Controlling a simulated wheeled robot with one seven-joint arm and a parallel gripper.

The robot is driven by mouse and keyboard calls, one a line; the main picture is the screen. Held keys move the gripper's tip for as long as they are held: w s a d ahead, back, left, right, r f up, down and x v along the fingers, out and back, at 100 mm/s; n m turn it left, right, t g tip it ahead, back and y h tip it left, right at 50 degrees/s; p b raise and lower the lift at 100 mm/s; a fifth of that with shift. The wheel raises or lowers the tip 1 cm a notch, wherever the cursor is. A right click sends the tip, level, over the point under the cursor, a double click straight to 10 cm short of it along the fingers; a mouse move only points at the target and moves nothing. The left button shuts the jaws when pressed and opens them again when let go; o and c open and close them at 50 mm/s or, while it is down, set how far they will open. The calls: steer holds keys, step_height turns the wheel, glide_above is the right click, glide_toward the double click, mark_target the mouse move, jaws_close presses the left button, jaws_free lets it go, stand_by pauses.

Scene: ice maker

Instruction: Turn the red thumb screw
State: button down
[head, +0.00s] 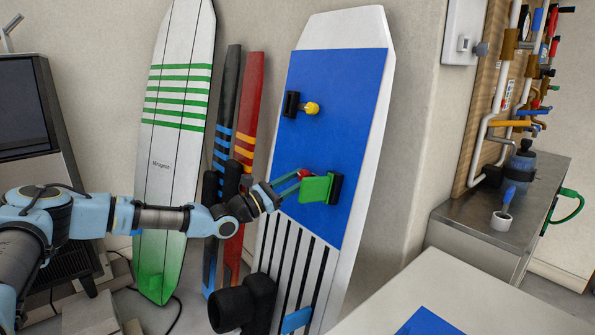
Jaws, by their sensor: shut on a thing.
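The red thumb screw (304,173) shows as a small red spot at the upper left edge of a green block (315,189). The green block sits against a black bracket (336,188) on the blue panel of a white leaning board. My gripper (298,181) reaches in from the left, and its fingers are shut on the red thumb screw. The fingertips cover part of the screw, so its exact angle cannot be told.
A yellow knob (312,108) on a black mount sits higher on the blue panel (345,75). A green-striped board (178,140) and dark and red boards lean behind my arm. A white table (470,295) stands at lower right, below a metal counter with pipes.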

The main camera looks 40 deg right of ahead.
steer(key=n+t+p, duration=0.1)
steer(key=n+p, duration=0.1)
steer(key=n+t+p, duration=0.1)
steer(key=n+p, duration=0.1)
steer(key=shift+s+n+t+h+p, duration=0.1)
steer(key=shift+n+t+h+p, duration=0.2)
steer(key=shift+n+t+p, duration=0.1)
steer(key=shift+c, duration=2.2)
jaws_free()
steer(key=b+v, duration=0.2)
steer(key=v, duration=0.8)
steer(key=shift+s+a, duration=0.15)
steer(key=shift+a, duration=0.25)
steer(key=shift+f, duration=0.15)
